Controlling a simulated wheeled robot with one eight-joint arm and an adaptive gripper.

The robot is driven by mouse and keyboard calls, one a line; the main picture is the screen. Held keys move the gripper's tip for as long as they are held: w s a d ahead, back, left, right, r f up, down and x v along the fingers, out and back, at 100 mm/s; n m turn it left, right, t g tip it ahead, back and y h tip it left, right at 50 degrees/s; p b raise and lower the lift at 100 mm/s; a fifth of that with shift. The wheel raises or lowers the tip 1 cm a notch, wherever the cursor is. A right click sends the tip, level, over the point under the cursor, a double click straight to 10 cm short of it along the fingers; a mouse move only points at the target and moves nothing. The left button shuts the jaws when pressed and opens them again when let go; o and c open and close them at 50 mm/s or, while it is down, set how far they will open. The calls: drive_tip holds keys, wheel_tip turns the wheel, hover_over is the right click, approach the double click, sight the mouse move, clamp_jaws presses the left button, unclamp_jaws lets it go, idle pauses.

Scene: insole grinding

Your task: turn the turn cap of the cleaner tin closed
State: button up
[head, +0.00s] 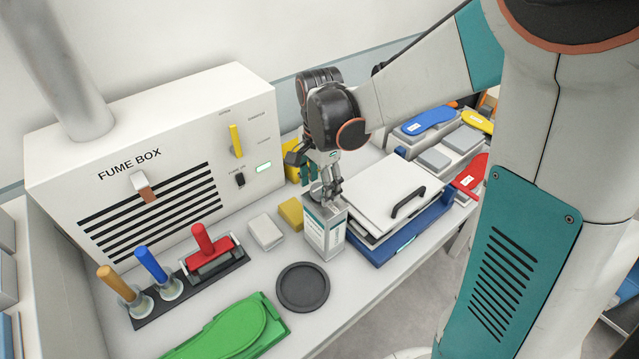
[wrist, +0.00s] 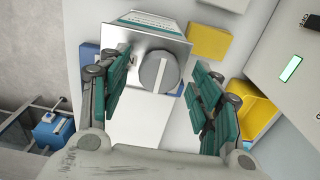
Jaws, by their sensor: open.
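The cleaner tin (head: 324,232) is a white rectangular can with a teal band, standing upright on the bench in the head view. In the wrist view its metal top (wrist: 131,37) carries a round grey turn cap (wrist: 160,72) with a raised bar across it. My gripper (head: 328,187) is right above the tin, pointing down. In the wrist view my gripper (wrist: 157,90) is open, with one finger on each side of the cap. A gap shows between the cap and each finger. I cannot tell how tightly the cap sits.
The fume box (head: 185,140) stands behind to the left. A white lidded unit with a black handle (head: 408,202) is close on the tin's right. A yellow block (head: 291,213), a white block (head: 266,232) and a dark round pad (head: 302,287) lie near the tin.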

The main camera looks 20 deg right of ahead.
sight(320, 189)
wheel_tip(320, 189, up, 12)
idle(0.5)
drive_tip(key=shift+s+f, duration=0.1)
drive_tip(key=shift+s, duration=0.1)
drive_tip(key=s+f+n+t+b, duration=0.7)
drive_tip(key=s+f+n+b, duration=0.3)
drive_tip(key=s+n, duration=0.4)
drive_tip(key=shift+s+f+b, duration=0.3)
drive_tip(key=shift+f, duration=0.1)
idle(0.4)
